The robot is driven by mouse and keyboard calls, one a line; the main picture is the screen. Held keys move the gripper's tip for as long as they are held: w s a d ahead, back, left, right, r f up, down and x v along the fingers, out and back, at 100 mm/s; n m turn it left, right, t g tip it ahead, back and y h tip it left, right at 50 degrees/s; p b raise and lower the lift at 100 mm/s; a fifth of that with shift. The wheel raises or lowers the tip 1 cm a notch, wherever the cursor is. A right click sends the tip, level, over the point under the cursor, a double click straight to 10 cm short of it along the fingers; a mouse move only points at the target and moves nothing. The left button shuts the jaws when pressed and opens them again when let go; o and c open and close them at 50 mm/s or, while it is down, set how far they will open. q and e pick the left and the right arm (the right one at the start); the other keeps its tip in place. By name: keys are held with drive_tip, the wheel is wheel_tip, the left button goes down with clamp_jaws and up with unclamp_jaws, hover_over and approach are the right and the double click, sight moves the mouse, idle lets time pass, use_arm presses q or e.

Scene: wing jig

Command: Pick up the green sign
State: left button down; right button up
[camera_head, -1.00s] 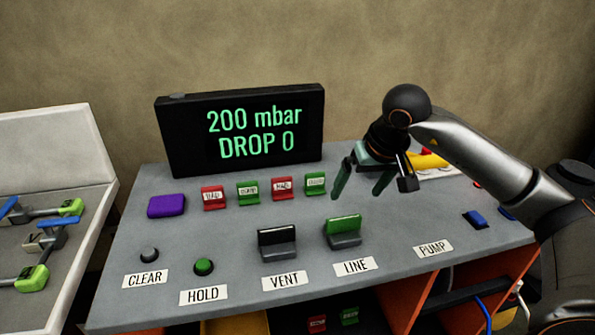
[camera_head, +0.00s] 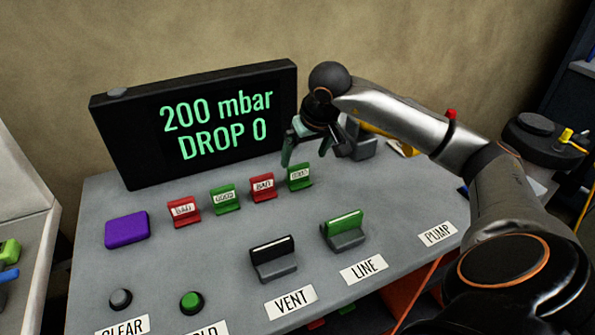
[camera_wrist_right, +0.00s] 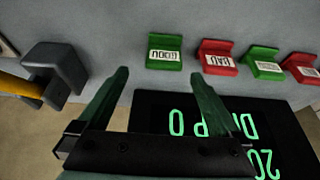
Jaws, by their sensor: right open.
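Two small green signs marked GOOD stand on the grey console, alternating with two red ones. The right-hand green sign (camera_head: 299,177) is nearest my right gripper (camera_head: 306,153); it also shows in the right wrist view (camera_wrist_right: 164,52). The other green sign (camera_head: 224,200) stands further left, between the red signs. My right gripper is open and empty. In the head view its fingers hang just above and behind the right-hand green sign. In the wrist view that sign lies ahead of the gap between the fingertips (camera_wrist_right: 159,75), apart from them. My left gripper is not in view.
Red BAD signs (camera_head: 263,187) (camera_head: 184,212) flank the left green sign. A black display (camera_head: 200,125) reading 200 mbar, DROP 0 stands close behind the row. A purple block (camera_head: 127,230), black VENT lever (camera_head: 273,259) and green LINE lever (camera_head: 344,230) share the console (camera_head: 215,265).

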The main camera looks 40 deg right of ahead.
sight(299, 165)
drive_tip(key=shift+a+p+x, duration=0.15)
drive_tip(key=shift+x, duration=1.35)
drive_tip(key=shift+a+p+x, duration=0.1)
drive_tip(key=shift+p+x, duration=0.05)
drive_tip(key=shift+x, duration=1.35)
drive_tip(key=shift+w, duration=0.1)
drive_tip(key=c, duration=1.4)
drive_tip(key=shift+o, duration=0.2)
drive_tip(key=shift+r, duration=0.1)
